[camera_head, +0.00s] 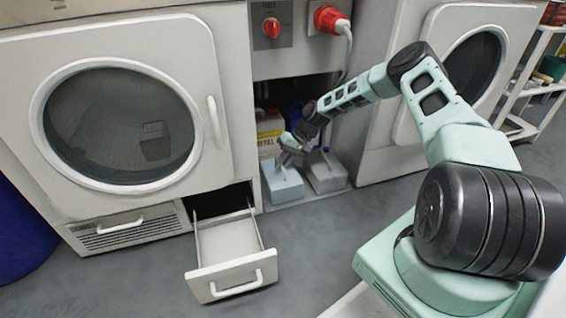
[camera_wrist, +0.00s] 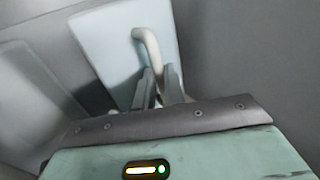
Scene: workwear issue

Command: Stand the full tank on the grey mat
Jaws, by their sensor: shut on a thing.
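A pale blue box-shaped tank (camera_head: 283,186) with a light handle is at the left side of the grey mat (camera_head: 312,198). My gripper (camera_head: 292,146) is above this tank, and in the wrist view its fingers (camera_wrist: 160,88) are shut on the bent handle (camera_wrist: 146,45). The held tank (camera_wrist: 105,45) looks roughly upright; I cannot tell whether its base touches the mat. A second, greyer tank (camera_head: 324,175) stands beside it on the right. How full either tank is does not show.
An open white drawer (camera_head: 231,279) sticks out at the front left under the round-windowed machine (camera_head: 120,125). A yellow-labelled container (camera_head: 269,130) stands in the recess behind. Another machine (camera_head: 392,150) bounds the recess on the right.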

